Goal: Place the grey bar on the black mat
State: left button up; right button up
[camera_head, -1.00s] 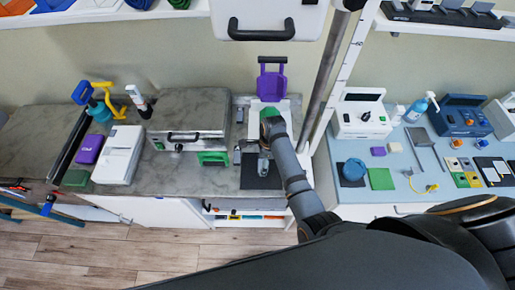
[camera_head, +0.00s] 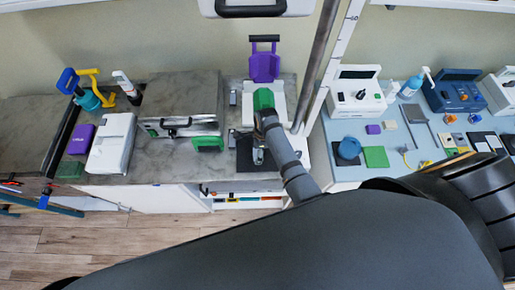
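The black mat (camera_head: 246,161) lies on the grey stone counter, near its front edge. My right gripper (camera_head: 258,158) points down over the mat, with its arm coming in from the lower right. The fingers are small and dark here, so I cannot tell whether they are open or shut, or whether they hold anything. A small grey upright piece (camera_head: 232,138) stands at the mat's left edge; I cannot tell whether it is the grey bar. My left gripper is not in view.
A white device with a purple holder (camera_head: 264,68) stands behind the mat. A grey case (camera_head: 180,100) with a green block (camera_head: 208,143) at its front is to the left. A metal pole (camera_head: 318,65) rises to the right. The blue table (camera_head: 400,165) holds several small objects.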

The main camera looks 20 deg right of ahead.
jog(key=shift+o, duration=0.5)
jog(key=shift+w, duration=0.15)
jog(key=shift+d, duration=0.1)
jog(key=shift+r, duration=0.1)
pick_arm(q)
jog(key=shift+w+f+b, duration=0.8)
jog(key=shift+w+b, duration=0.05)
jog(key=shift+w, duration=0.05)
pick_arm(e)
notch_tip(320, 180, up, 12)
jog(key=d, duration=0.1)
jog(key=shift+s+d, duration=0.15)
jog(key=shift+s, duration=0.05)
